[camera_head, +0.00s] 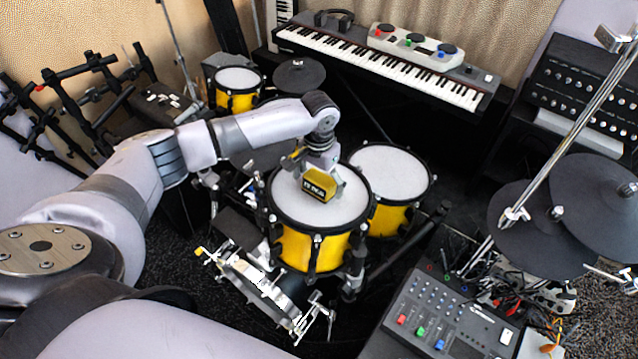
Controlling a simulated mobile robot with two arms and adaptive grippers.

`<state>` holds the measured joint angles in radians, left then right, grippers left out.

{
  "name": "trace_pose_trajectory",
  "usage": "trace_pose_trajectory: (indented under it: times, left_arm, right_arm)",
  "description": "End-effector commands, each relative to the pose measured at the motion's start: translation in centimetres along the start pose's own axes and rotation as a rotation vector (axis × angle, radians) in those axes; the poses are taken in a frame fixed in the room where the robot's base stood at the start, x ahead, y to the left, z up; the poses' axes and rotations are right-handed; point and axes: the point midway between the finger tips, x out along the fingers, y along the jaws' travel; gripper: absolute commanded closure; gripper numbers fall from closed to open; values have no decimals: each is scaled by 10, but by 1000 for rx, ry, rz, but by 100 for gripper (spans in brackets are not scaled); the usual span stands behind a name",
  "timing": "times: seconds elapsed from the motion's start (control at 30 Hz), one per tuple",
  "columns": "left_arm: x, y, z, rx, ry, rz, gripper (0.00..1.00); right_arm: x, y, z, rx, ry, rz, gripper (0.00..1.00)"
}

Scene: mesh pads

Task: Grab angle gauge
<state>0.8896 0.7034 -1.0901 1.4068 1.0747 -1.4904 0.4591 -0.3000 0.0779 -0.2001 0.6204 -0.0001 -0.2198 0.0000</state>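The angle gauge (319,185) looks like a small yellow block with a dark face and light markings. It is on or just above the white head of the front yellow drum (288,205). My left gripper (320,172) reaches down from above, right at the gauge. Its fingers are small here and partly hidden behind the gauge, so I cannot tell whether they are closed on it. My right gripper is not in view.
A second yellow drum (390,172) stands right of the front drum. Black cymbal pads (540,228) and a metal stand are at the right. A mixer (440,318) is at the lower right. A keyboard (380,66) runs along the back.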

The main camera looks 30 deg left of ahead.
Motion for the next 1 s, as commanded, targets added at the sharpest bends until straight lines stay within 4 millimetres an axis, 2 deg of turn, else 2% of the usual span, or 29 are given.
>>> trace_pose_trajectory:
  times: [0.07,0.83,1.0]
  left_arm:
    - [0,0,0,0,0,0,15]
    - [-1,0,0,0,0,1,66]
    - [-1,0,0,0,0,0,67]
  right_arm:
    - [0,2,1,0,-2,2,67]
    - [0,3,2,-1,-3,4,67]
    - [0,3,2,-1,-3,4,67]
